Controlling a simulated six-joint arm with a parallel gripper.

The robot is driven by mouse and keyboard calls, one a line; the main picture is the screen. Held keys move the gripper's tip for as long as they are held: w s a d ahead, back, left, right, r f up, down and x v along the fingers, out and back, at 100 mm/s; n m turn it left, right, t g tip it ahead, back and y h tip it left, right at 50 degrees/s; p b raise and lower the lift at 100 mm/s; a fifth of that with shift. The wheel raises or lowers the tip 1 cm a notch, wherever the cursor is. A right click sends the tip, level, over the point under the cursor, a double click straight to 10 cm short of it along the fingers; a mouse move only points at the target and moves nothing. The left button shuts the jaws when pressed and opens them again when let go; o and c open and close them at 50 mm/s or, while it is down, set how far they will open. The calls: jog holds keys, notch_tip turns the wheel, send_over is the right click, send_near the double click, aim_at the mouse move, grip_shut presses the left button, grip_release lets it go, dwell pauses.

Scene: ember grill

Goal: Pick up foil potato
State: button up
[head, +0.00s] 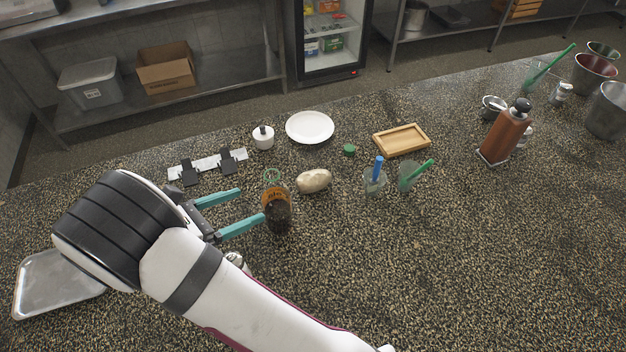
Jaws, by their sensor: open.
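The only potato-like thing in the head view is a pale beige, oval potato (313,181) lying on the speckled counter near the middle. Its surface looks more like bare skin than shiny foil. My gripper (251,204) has teal fingers spread apart and nothing between them. It is left of the potato, pointing right towards it, and apart from it. A dark amber jar (278,214) stands between my fingertips and the potato, close to the lower fingertip. I cannot tell whether the finger touches the jar.
A white plate (310,127) and a wooden tray (402,140) lie behind the potato. A small green object (349,150) is between them. Glasses holding blue (378,168) and green (418,172) items stand to the right. A brown bottle (505,134) is farther right. The front right counter is clear.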

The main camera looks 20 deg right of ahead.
aim_at(297, 184)
jog(key=w+f+m+g, duration=0.1)
jog(key=w+f, duration=0.1)
jog(key=w, duration=0.1)
jog(key=w+d+f+m+g, duration=0.1)
jog(key=w+f+g, duration=0.1)
jog(key=w, duration=0.2)
jog(key=w+d+f+m+g+h, duration=0.1)
jog(key=w+f+m, duration=0.1)
jog(key=w+f, duration=0.1)
jog(key=shift+w+g, duration=0.3)
jog(key=x, duration=1.6)
jog(key=shift+f, duration=0.15)
jog(key=c, duration=1.3)
